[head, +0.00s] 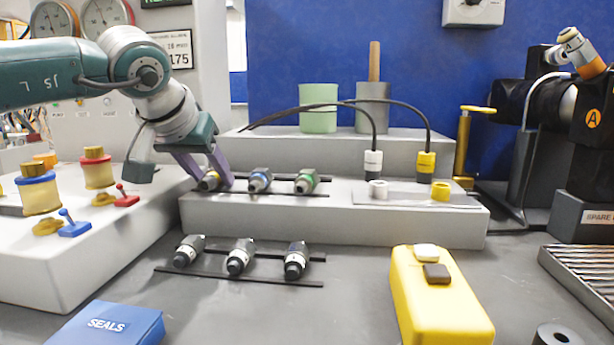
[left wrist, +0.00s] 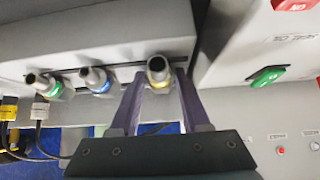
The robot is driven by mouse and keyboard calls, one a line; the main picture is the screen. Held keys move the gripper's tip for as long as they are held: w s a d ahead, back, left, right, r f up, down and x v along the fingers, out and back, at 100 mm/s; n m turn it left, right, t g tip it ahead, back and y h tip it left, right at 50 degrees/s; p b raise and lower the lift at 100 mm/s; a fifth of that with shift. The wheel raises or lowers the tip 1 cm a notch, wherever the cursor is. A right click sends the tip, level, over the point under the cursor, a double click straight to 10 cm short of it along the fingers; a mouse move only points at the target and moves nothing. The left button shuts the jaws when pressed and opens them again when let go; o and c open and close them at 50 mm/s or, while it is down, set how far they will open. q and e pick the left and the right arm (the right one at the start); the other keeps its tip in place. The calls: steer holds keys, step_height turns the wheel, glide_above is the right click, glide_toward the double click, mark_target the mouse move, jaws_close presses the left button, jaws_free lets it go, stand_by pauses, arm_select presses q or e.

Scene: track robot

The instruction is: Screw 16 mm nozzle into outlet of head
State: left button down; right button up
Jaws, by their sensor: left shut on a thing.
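My left gripper (head: 206,178) has its purple fingers shut around a yellow-banded metal nozzle (head: 210,181) at the left end of the rear rail. In the left wrist view the fingers (left wrist: 158,82) stand on both sides of this nozzle (left wrist: 158,70), its open end facing the camera. A blue-banded nozzle (head: 259,180) and a green-banded nozzle (head: 306,181) sit beside it on the same rail. No size marking is readable on them. A black unit (head: 592,120) with an orange "A" badge and an orange-banded, upward-tilted end (head: 580,53) stands at the right. My right gripper is not in view.
Several dark-tipped fittings (head: 239,257) lie on a front rail. A yellow case (head: 438,297), a blue SEALS box (head: 108,325) and a slatted grate (head: 585,275) occupy the front. Black cables (head: 345,103) arch over the grey step.

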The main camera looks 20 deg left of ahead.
mark_target(210, 173)
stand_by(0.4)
arm_select(q)
step_height(210, 173, up, 7)
steer(key=p, duration=0.6)
